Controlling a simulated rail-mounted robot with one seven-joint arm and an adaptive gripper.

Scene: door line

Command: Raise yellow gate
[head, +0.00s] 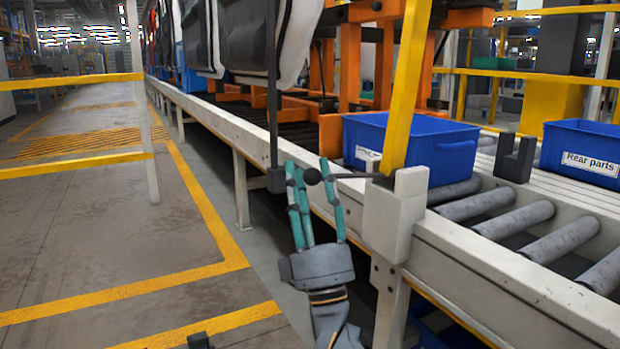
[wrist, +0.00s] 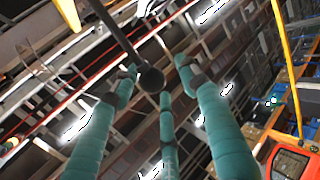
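The yellow gate bar (head: 405,85) stands steeply tilted in the head view, and its top is cut off by the picture edge. Its foot sits at a pale grey post (head: 393,215) on the conveyor's side. A thin dark rod with a black ball knob (head: 313,176) reaches left from the foot of the bar. My gripper (head: 308,168), with teal fingers, is at the knob, its fingers pointing up on both sides of it. In the wrist view the knob (wrist: 151,79) lies between the spread fingers; I cannot tell whether any finger touches it.
Blue bins stand on the roller conveyor, one behind the bar (head: 440,150) and one labelled "Rear parts" (head: 585,150). A dark vertical post (head: 273,100) rises just left of my gripper. A yellow railing (head: 75,165) stands at the left; the floor between is clear.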

